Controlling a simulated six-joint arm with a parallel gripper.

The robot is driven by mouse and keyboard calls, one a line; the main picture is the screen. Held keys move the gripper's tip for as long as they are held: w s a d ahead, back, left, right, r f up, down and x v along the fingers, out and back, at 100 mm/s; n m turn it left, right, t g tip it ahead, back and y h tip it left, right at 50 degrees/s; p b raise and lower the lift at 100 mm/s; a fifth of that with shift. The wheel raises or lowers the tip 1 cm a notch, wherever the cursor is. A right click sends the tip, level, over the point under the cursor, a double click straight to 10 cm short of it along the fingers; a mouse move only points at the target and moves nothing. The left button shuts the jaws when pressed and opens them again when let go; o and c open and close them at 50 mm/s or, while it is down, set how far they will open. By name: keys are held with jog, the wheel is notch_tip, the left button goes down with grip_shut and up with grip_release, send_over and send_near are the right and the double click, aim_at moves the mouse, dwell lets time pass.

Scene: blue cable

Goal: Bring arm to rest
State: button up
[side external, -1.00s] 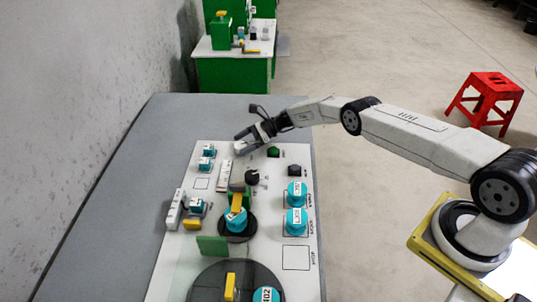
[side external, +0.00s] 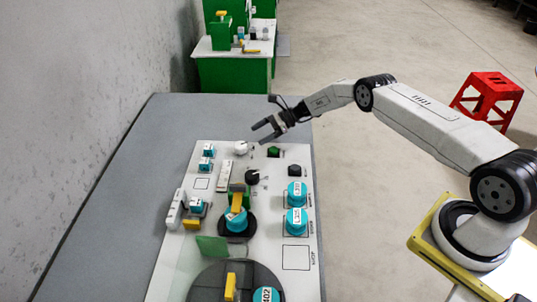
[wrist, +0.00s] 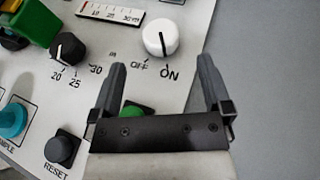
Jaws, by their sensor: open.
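My gripper (side external: 262,132) is open and empty. In the side external view it hangs above the far end of the white control panel (side external: 216,157), up and to the right of a white knob (side external: 241,147). In the wrist view the two fingers of my gripper (wrist: 162,75) stand wide apart. The white knob (wrist: 160,38) shows beyond the fingertips, with OFF and ON printed below it. My gripper is apart from the knob. A green button (wrist: 133,109) is partly hidden behind the gripper body.
A black knob (wrist: 67,48) and a dark RESET button (wrist: 62,147) are on the panel. Teal cylinders (side external: 297,193) stand nearer the camera. A grey table (side external: 125,165) surrounds the panel. A red stool (side external: 488,98) and green bench (side external: 233,73) stand apart on the floor.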

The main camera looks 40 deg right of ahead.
jog(key=shift+s+a+r+n+g+h, duration=0.2)
jog(key=shift+a+r+n+g+h, duration=0.25)
jog(key=shift+r, duration=0.2)
jog(key=s+a+r+n+h, duration=0.1)
jog(key=s+r+n+h, duration=0.3)
jog(key=s+n, duration=0.3)
jog(key=s+a+r+n+g+h, duration=0.1)
jog(key=s+r+n+h, duration=0.2)
jog(key=s+r+n, duration=0.4)
jog(key=s+a+r+n+g+h, duration=0.1)
jog(key=s+r+n+h, duration=0.3)
jog(key=s, duration=1.5)
notch_tip(320, 180, up, 2)
jog(key=n, duration=0.3)
jog(key=shift+s+a+n+h, duration=0.15)
jog(key=shift+a+n+h, duration=0.2)
jog(key=shift+a, duration=0.05)
